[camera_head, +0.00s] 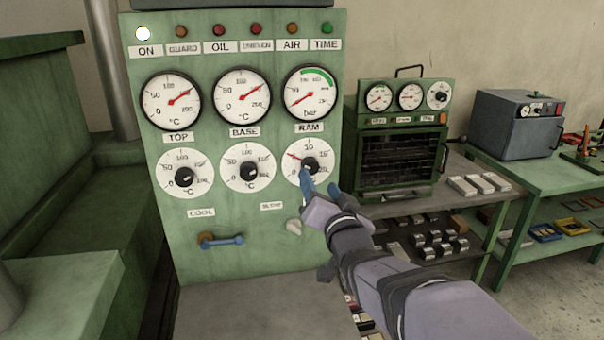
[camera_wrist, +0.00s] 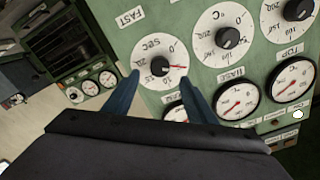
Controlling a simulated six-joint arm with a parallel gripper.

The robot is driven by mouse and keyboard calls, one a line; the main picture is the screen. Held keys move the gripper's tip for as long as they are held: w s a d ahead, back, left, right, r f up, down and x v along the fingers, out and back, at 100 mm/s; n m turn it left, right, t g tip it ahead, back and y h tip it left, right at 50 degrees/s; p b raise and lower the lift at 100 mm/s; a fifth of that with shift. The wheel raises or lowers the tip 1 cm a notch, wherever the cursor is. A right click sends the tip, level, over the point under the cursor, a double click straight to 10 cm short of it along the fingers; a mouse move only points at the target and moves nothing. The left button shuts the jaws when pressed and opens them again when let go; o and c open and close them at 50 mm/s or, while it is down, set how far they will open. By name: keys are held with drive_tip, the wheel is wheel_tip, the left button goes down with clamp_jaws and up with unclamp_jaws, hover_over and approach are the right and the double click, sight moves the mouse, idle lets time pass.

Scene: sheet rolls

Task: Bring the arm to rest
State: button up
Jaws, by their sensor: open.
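My gripper (camera_head: 320,184) is open in front of the green control panel (camera_head: 225,275), at the lower right dial (camera_head: 303,148). Its two blue fingers also show in the wrist view (camera_wrist: 160,80), apart, with the dial's black knob (camera_wrist: 160,67) visible between and beyond the tips. Nothing is held. I cannot tell whether a fingertip touches the dial face. The dial's red pointer points to the upper left in the head view. My arm reaches in from the lower right and hides part of the panel's lower right edge.
A blue-handled lever (camera_head: 222,240) and a pale lever (camera_head: 294,227) stick out low on the panel. A small green oven (camera_head: 398,194) stands close to the right on a bench with metal blocks (camera_head: 480,184). A grey box oven (camera_head: 515,125) stands farther right. Green machinery (camera_head: 60,180) borders the left.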

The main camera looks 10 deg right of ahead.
drive_tip(key=s+d+f+n+g, duration=0.1)
drive_tip(key=s+f+n+g, duration=0.15)
drive_tip(key=f, duration=0.45)
drive_tip(key=s+f+n+g, duration=0.1)
drive_tip(key=f+g, duration=0.3)
drive_tip(key=f, duration=0.2)
drive_tip(key=s+f+g, duration=0.2)
drive_tip(key=s+f, duration=0.2)
drive_tip(key=s, duration=0.1)
drive_tip(key=s+f+n+g, duration=0.1)
drive_tip(key=s+f+g, duration=0.2)
drive_tip(key=s+f, duration=0.2)
drive_tip(key=s+f+n+g, duration=0.1)
drive_tip(key=s+f+g, duration=0.2)
drive_tip(key=s+f, duration=0.2)
drive_tip(key=shift+s+a+f, duration=0.1)
drive_tip(key=shift+s+f, duration=0.05)
drive_tip(key=shift+s, duration=0.35)
drive_tip(key=shift+s+a+f, duration=0.1)
drive_tip(key=shift+s, duration=0.35)
drive_tip(key=s+a+g+p, duration=0.2)
drive_tip(key=s+g+p, duration=0.1)
drive_tip(key=s, duration=0.6)
drive_tip(key=shift+a+f+n+p, duration=0.2)
drive_tip(key=shift+a+n+p, duration=0.1)
drive_tip(key=shift+n+p, duration=0.2)
drive_tip(key=shift+g, duration=0.25)
